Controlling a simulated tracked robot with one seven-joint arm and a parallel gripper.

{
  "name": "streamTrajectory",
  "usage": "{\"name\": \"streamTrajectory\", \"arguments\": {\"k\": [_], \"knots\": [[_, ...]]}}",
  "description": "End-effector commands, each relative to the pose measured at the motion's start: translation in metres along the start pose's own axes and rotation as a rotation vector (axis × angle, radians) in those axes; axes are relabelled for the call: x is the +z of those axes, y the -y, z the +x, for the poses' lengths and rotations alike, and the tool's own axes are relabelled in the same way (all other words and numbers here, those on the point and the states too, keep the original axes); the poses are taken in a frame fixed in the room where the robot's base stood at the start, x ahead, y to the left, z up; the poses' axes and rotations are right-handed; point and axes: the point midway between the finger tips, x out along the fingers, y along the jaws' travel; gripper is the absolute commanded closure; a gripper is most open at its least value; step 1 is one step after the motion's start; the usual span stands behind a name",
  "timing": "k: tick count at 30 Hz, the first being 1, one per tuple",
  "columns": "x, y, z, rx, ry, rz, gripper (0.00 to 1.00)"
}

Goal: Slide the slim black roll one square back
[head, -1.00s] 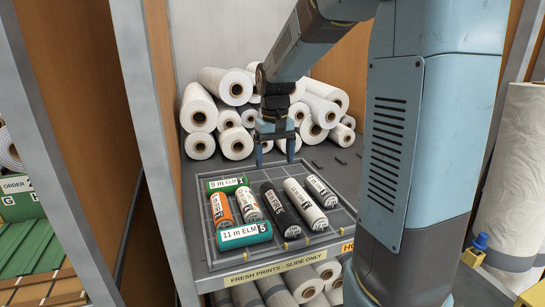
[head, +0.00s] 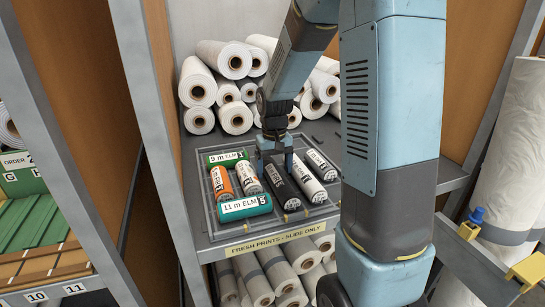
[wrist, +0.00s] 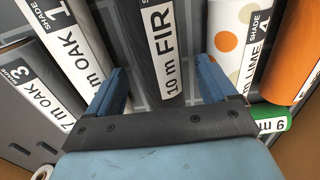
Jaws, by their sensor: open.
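The slim black roll (head: 286,188) lies on the gridded tray (head: 310,212), among several other rolls. In the wrist view the black roll (wrist: 138,40) carries a white label reading "10 m FIR". My gripper (head: 274,168) is open and lowered over its far end. In the wrist view the fingers of my gripper (wrist: 163,85) stand either side of the roll's end, with gaps between. I cannot tell whether either finger touches it. The gripper partly hides the roll's far end in the head view.
A white roll (head: 309,186) lies close to the black roll's right, a dotted roll (head: 249,182) to its left. An orange roll (head: 222,182), a green roll (head: 228,158) and a teal roll (head: 244,207) share the tray. Stacked white rolls (head: 230,90) stand behind.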

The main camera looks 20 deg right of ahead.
Motion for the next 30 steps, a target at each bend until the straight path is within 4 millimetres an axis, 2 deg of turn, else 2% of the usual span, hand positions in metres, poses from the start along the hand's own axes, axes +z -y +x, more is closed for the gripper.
{"name": "streamTrajectory", "arguments": {"k": [6,15,30], "knots": [[-0.0001,-0.0001,0.0127,0.0,0.0,0.0,0.15],[0.0,-0.0002,0.0138,0.0,0.0,0.0,0.15],[0.0,-0.0001,0.0135,0.0,0.0,0.0,0.63]]}}
